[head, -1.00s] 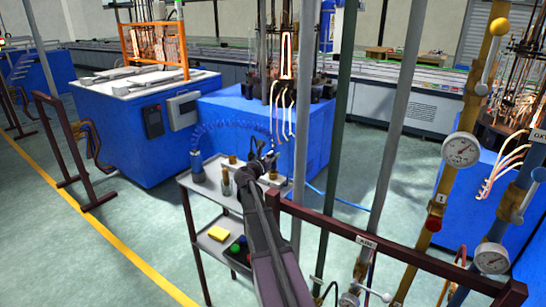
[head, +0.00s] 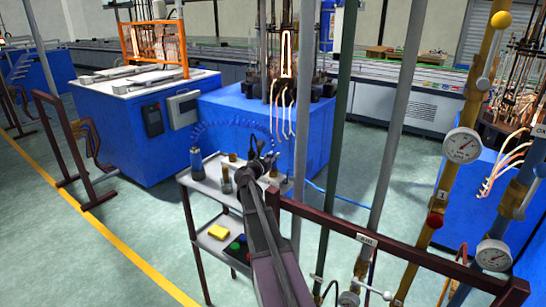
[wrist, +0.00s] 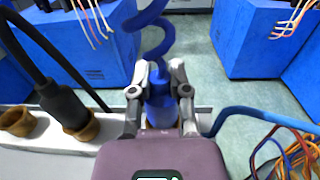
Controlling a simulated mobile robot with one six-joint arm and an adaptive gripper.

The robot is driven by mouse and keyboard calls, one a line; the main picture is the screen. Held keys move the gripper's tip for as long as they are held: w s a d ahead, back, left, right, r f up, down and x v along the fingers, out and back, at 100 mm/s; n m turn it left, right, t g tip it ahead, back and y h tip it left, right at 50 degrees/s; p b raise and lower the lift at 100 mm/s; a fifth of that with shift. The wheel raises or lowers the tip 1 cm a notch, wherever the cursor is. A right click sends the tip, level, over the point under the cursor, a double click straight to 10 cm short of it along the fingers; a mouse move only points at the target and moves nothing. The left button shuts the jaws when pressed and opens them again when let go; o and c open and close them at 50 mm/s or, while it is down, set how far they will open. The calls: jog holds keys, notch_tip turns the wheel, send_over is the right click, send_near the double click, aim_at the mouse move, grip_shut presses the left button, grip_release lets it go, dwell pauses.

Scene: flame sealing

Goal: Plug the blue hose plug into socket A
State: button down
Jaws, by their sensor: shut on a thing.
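My gripper (wrist: 160,88) is shut on the blue hose plug (wrist: 160,108) in the wrist view. The plug is upright between the fingers, with a coiled blue hose rising behind it. A little brass colour shows below the plug; I cannot tell whether it is seated or only above a socket. To the left, a black plug (wrist: 62,103) stands in a brass socket (wrist: 82,131), and another brass socket (wrist: 17,121) is empty. No socket letter is readable. In the head view, my gripper (head: 258,158) is over the cart top (head: 208,184), and the plug is mostly hidden.
A yellow block (head: 218,232) lies on the lower shelf. A dark red rail (head: 400,258) and vertical pipes stand close to the right of my arm. Blue machines (head: 295,125) are behind the cart.

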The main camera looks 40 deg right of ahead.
jog(key=c, duration=0.5)
grip_release()
jog(key=shift+r, duration=0.1)
jog(key=shift+r+p, duration=4.4)
jog(key=shift+p, duration=0.1)
jog(key=shift+a+f, duration=0.1)
